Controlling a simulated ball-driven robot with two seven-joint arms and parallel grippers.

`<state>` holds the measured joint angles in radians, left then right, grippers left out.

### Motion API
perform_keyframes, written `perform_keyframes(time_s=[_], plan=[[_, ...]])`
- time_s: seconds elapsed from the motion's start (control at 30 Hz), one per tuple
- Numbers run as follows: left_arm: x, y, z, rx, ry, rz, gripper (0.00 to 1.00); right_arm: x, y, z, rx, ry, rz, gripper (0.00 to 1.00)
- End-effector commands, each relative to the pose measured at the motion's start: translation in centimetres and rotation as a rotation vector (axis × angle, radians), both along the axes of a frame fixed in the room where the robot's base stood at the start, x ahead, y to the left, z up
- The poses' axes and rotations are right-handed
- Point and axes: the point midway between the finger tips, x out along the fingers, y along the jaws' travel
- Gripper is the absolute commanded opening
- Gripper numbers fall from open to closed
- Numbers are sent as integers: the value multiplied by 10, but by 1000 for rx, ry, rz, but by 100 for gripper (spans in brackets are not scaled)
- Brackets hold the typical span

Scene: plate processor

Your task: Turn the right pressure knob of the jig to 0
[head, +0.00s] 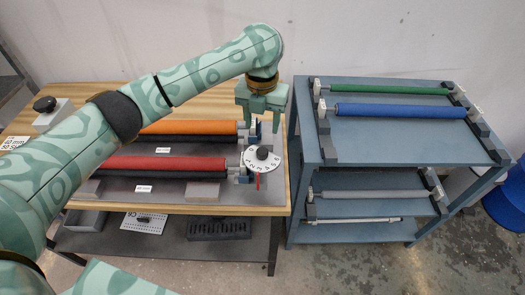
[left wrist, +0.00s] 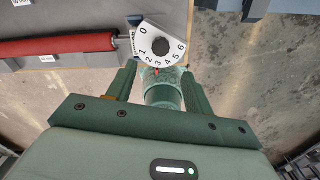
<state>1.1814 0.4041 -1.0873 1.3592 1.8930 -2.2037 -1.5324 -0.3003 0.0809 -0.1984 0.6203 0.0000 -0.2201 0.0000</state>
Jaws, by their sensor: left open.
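The right pressure knob is a black knob (head: 262,153) on a white numbered dial (head: 252,165), at the right end of the jig's red roller (head: 165,163). In the left wrist view the knob (left wrist: 161,46) and dial (left wrist: 146,42) show near the top. A red pointer (left wrist: 156,71) stands at the dial's lower edge, close to the 3. My left gripper (head: 262,114) is open and empty, above and behind the knob in the head view. Its two fingers (left wrist: 162,78) reach toward the dial in the wrist view, apart from the knob. My right gripper is not in view.
An orange roller (head: 190,127) lies behind the red one on the wooden table (head: 240,210). A blue rack (head: 375,150) with a green roller (head: 405,89) and a blue roller (head: 400,110) stands at the right. Another black knob (head: 45,104) sits at the far left.

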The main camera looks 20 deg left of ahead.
Motion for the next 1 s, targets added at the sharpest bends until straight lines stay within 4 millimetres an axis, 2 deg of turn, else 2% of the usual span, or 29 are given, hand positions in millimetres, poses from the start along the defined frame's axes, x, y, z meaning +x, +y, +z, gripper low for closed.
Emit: perform_keyframes(time_s=[0.03,0.1,0.3,0.4,0.57,0.83,0.87,1.0], plan=[[-1,-1,-21,-1,6,-1,52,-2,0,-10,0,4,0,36],[-1,-1,-39,-2,5,1,52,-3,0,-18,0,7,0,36],[0,0,-81,-2,2,1,52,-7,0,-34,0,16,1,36],[0,0,-94,-2,1,2,52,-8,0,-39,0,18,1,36],[0,0,-103,-1,-2,1,52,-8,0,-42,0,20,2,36],[0,0,-103,-2,-3,1,52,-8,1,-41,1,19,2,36],[0,0,-103,-1,-3,1,46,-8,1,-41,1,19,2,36],[0,0,-103,-1,-3,1,7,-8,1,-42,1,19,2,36]])
